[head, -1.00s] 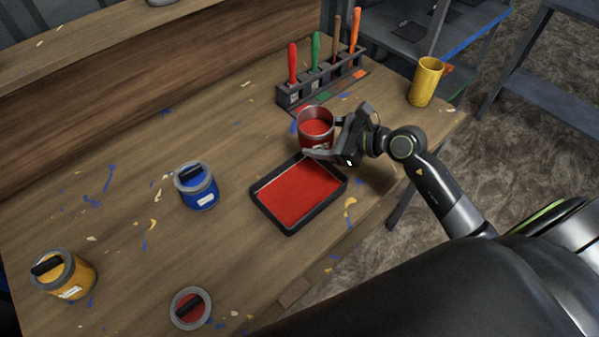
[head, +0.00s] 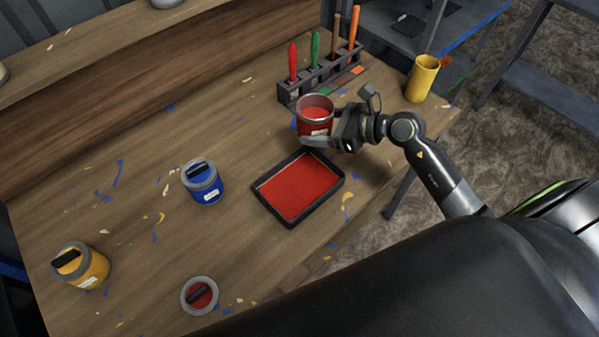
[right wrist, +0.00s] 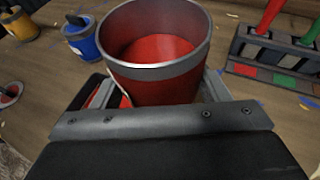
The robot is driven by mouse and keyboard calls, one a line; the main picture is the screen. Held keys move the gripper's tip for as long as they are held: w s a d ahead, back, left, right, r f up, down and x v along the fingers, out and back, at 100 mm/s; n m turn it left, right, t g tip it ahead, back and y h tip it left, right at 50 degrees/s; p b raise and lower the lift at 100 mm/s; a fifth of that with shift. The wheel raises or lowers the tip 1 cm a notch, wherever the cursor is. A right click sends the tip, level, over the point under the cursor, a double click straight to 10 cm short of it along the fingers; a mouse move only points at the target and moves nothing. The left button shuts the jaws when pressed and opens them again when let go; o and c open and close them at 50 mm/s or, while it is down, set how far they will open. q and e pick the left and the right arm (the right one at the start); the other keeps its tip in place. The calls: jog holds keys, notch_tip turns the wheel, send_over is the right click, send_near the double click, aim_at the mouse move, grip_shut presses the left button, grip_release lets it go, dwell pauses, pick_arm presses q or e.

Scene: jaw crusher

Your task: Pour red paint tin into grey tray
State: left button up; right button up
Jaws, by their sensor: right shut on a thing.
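The red paint tin (head: 316,125) is open and holds red paint; it stands nearly upright. My right gripper (head: 322,139) is shut on the tin, which shows large in the right wrist view (right wrist: 155,75) between the fingers. The grey tray (head: 263,199) lies on the bench just in front of the tin, and red paint covers its floor. In the right wrist view the tray is mostly hidden behind the tin and gripper. My left gripper is not in view.
A brush rack (head: 289,93) with several handles stands behind the tin. A yellow cup (head: 422,79) is at the right. A blue tin (head: 207,187), a yellow tin (head: 92,268) and a red lid (head: 200,296) stand left and front. Bench between them is clear.

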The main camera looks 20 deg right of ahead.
jog(key=shift+r, duration=0.1)
jog(key=s+a+r+p, duration=0.5)
jog(key=s+r+p, duration=0.4)
jog(key=s+r, duration=0.1)
jog(key=s+a+r+p, duration=0.4)
jog(key=s+r+p, duration=0.5)
jog(key=s+r, duration=0.1)
jog(key=shift+a+p, duration=0.35)
